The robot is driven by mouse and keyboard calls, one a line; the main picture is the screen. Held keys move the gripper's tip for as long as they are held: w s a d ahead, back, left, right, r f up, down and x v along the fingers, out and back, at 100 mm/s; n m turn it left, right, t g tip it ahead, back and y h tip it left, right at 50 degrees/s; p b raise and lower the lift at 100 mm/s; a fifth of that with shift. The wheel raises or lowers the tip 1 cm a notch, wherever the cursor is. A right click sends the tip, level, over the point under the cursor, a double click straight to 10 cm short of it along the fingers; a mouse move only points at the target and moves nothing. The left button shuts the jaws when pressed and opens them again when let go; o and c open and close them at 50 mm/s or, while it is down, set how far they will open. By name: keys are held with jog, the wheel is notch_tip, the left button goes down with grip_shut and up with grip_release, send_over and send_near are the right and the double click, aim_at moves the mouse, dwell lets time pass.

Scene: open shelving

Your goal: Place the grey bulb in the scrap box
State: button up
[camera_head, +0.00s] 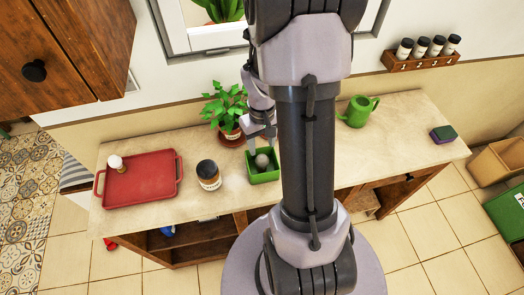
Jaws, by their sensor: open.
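A small round grey object (262,160), which looks like the grey bulb, sits in a small green open box (265,177) on the counter. My gripper (262,142) is open just above the box, its fingertips pointing down near the grey bulb. I cannot tell whether the fingers touch it. No label reading scrap can be made out on the green box. Part of the box's right side is close behind my arm.
Boxes (505,205) lie at right on the floor.

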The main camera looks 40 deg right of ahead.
jog(key=w+a+r+t, duration=0.1)
jog(key=a+r, duration=0.4)
jog(key=r, duration=0.3)
jog(key=a+r+t, duration=0.2)
jog(key=a+r, duration=0.4)
jog(key=r, duration=0.2)
jog(key=s+a+r+m+t+y, duration=0.1)
jog(key=s+a+r, duration=0.3)
jog(key=a, duration=0.3)
jog(key=s+a+r+t+y, duration=0.1)
jog(key=s+a+r+t, duration=0.1)
jog(key=s+a+r, duration=0.35)
notch_tip(320, 180, down, 12)
jog(key=w+b, duration=0.1)
jog(key=b, duration=1)
jog(key=shift+w+a+f, duration=0.15)
jog(key=shift+a+f, duration=0.1)
